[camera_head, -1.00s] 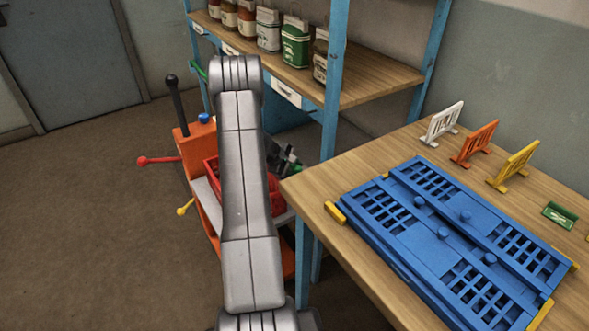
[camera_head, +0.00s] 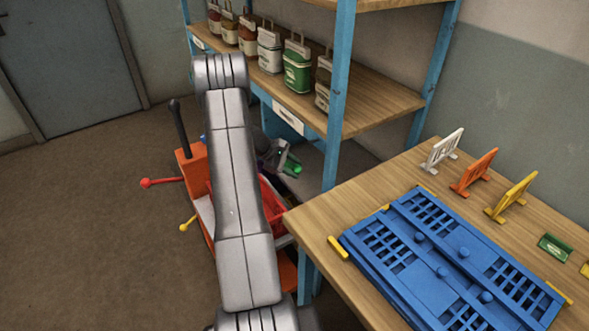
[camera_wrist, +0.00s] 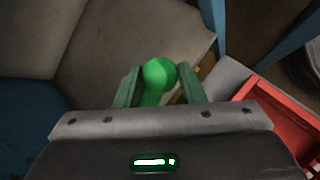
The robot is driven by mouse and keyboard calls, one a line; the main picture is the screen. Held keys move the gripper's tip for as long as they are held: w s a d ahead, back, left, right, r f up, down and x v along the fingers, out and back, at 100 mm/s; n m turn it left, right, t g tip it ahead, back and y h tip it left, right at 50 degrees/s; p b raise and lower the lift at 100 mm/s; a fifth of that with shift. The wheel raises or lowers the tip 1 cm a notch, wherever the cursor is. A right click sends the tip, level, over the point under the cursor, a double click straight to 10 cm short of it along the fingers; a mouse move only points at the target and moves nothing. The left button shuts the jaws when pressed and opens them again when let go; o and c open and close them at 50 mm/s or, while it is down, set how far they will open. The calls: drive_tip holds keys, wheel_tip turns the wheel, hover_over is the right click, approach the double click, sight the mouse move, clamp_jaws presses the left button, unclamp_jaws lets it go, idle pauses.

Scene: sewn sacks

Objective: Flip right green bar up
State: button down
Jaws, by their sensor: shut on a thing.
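The green bar ends in a round green knob (camera_wrist: 160,73) in the wrist view, with a short green stem below it. The knob also shows in the head view (camera_head: 293,169), at the lower shelf beside the orange cart (camera_head: 197,172). My gripper (camera_wrist: 160,87) has its two green fingers on either side of the bar and is shut on it. In the head view my gripper (camera_head: 279,157) is partly behind my arm. The bar's base is hidden.
The cart carries a black lever (camera_head: 179,128), a red-knobbed lever (camera_head: 147,183) and a yellow-knobbed lever (camera_head: 184,226). A red bin (camera_wrist: 285,125) is close on the right. A blue shelf post (camera_head: 337,110) and wooden table (camera_head: 312,222) stand right. Floor at left is clear.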

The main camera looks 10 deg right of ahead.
drive_tip(key=w+r+p, duration=0.1)
drive_tip(key=r, duration=0.1)
drive_tip(key=w+a+r+g+p, duration=0.1)
drive_tip(key=r, duration=0.2)
drive_tip(key=w+r+n+g+h+p, duration=0.1)
drive_tip(key=w+r, duration=0.1)
drive_tip(key=shift+a+r, duration=0.25)
drive_tip(key=shift+r, duration=0.15)
drive_tip(key=shift+w+a+r+g+p, duration=0.15)
drive_tip(key=shift+w+r+g+p, duration=0.3)
drive_tip(key=shift+r, duration=0.2)
drive_tip(key=c, duration=0.9)
unclamp_jaws()
drive_tip(key=shift+c, duration=0.2)
drive_tip(key=b+v, duration=0.2)
drive_tip(key=v, duration=1.1)
drive_tip(key=shift+a+b, duration=0.35)
drive_tip(key=shift+a, duration=0.15)
